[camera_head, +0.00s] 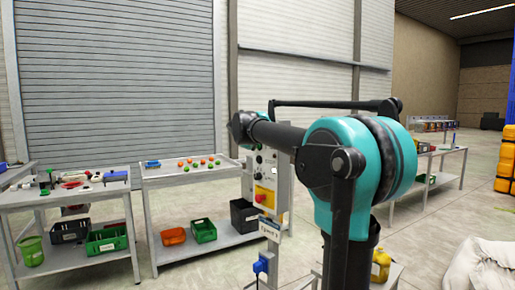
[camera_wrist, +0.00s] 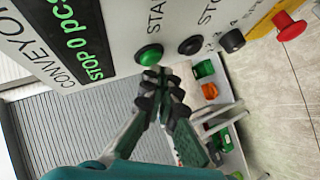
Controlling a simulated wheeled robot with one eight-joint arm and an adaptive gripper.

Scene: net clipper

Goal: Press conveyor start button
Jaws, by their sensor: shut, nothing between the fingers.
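The green start button (camera_wrist: 149,54) sits on a light conveyor panel (camera_wrist: 125,22) in the wrist view, below the word START, which is partly cut off. My gripper (camera_wrist: 155,74) is shut and empty. Its fingertips are right by the lower edge of the green button in the picture; I cannot tell whether they touch it. A black stop button (camera_wrist: 191,45) is to the right. The display (camera_wrist: 75,35) reads STOP 0 pcs. In the head view the panel (camera_head: 283,185) stands on a post, partly hidden by my arm, and my gripper cannot be made out clearly.
A black knob (camera_wrist: 231,40) and a red emergency button (camera_wrist: 288,25) are further right on the panel. In the head view, a left table (camera_head: 25,198) and a middle table (camera_head: 205,178) hold parts, with bins below. A yellow canister (camera_head: 380,265) stands front right.

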